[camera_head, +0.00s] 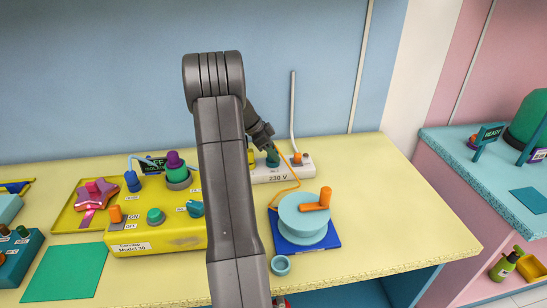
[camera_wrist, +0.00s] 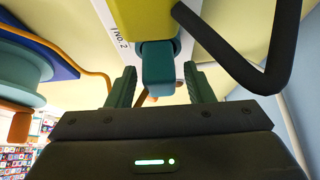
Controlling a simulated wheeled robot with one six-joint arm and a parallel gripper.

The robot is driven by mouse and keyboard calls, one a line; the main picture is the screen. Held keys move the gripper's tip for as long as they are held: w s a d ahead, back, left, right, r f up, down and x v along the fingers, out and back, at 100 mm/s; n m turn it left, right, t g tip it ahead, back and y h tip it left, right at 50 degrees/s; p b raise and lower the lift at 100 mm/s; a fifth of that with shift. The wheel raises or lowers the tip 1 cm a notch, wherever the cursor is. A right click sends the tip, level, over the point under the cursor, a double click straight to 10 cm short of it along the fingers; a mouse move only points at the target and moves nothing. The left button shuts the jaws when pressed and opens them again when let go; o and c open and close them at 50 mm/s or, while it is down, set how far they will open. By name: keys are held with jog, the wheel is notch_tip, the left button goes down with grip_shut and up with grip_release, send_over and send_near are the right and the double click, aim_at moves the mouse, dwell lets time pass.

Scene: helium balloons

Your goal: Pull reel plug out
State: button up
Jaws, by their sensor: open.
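In the wrist view my gripper (camera_wrist: 160,72) is open, with one dark green finger on each side of a teal plug (camera_wrist: 158,70). Gaps show between the plug and both fingers. The teal plug (camera_head: 272,157) is at the strip in the head view, partly hidden by my arm. An orange cord (camera_head: 287,160) runs between the plug area and the light blue reel (camera_head: 303,226), which has an orange handle and a blue base.
A yellow machine (camera_head: 155,236) with knobs stands left of my arm. A small blue ring (camera_head: 281,265) lies in front of the reel. The table is clear right of the reel.

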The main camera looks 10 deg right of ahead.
grip_shut()
jog(key=shift+r, duration=0.2)
jog(key=shift+r+p, duration=0.6)
jog(key=shift+r, duration=1)
jog(key=shift+r+p, duration=0.9)
jog(key=shift+r, duration=1.6)
